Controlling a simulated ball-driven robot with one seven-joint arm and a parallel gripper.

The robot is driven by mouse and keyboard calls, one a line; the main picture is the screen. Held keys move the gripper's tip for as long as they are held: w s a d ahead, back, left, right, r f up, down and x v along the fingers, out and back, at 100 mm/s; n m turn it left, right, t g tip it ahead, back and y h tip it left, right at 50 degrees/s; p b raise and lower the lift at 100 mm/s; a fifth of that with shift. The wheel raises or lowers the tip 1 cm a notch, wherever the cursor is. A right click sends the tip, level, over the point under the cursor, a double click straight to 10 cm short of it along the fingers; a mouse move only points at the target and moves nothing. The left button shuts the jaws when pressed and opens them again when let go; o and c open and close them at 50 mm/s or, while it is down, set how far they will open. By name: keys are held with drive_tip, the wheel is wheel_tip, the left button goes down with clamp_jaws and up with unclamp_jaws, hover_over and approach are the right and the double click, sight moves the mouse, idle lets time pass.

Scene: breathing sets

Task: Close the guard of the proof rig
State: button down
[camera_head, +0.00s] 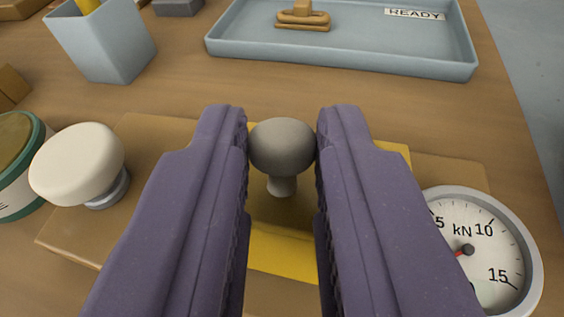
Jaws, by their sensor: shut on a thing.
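My gripper (282,140) has two purple fingers, one on each side of a grey round knob (281,146), and is shut on it. The knob stands on a short stem above a yellow-edged part (283,252), which looks like the guard of the proof rig. The fingers hide much of this part, so I cannot tell how far it is open. The rig's brown base (75,238) spreads below. A cream knob (78,163) on a metal collar is at its left. A round kN dial (482,252) is at its right, partly behind the right finger.
A blue-grey tray (340,54) labelled READY holds a brown shackle-like piece (302,17) at the back. A blue-grey bin (102,42) stands at the back left. A green-rimmed container (18,165) is at the left edge. Bare wooden table (270,88) lies between rig and tray.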

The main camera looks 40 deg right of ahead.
drive_tip(key=shift+s+a+f+t+h+b, duration=0.15)
drive_tip(key=shift+f+t+h+b, duration=0.15)
drive_tip(key=shift+b, duration=0.3)
drive_tip(key=shift+s+a+f+t+h+b, duration=0.1)
drive_tip(key=shift+f+t+h+b, duration=0.1)
drive_tip(key=shift+f+t+b, duration=0.3)
drive_tip(key=shift+r, duration=0.2)
drive_tip(key=c, duration=1)
unclamp_jaws()
drive_tip(key=shift+w, duration=0.15)
drive_tip(key=p+v, duration=0.2)
drive_tip(key=v, duration=0.5)
drive_tip(key=shift+r, duration=0.1)
drive_tip(key=shift+s+a, duration=0.25)
drive_tip(key=shift+s, duration=0.1)
